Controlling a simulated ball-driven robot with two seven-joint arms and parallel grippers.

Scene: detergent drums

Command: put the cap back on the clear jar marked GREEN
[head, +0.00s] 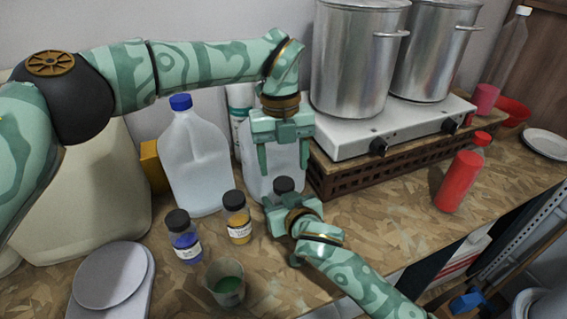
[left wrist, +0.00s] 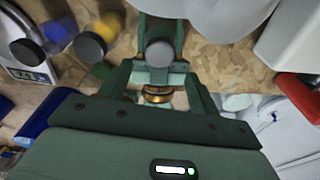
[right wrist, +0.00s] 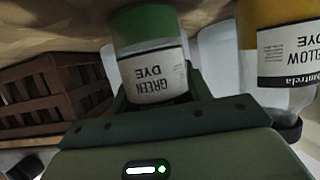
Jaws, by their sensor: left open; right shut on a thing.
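The jar marked GREEN DYE (right wrist: 152,70) is clear with green contents and appears upside down in the right wrist view. My right gripper (head: 287,200) is shut on it; the gripper hides most of the jar in the head view. A dark grey cap (head: 283,184) shows at the jar's top, and its round top shows in the left wrist view (left wrist: 160,53). It looks seated on the mouth; whether it is tight I cannot tell. My left gripper (head: 283,160) is open, pointing down above the cap, apart from it.
Yellow (head: 237,217) and blue (head: 184,236) dye jars, both dark-capped, stand left of my right gripper. A beaker (head: 226,284) with green liquid is in front. A blue-capped jug (head: 196,160), hot plate (head: 390,130) and red bottle (head: 460,180) stand around.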

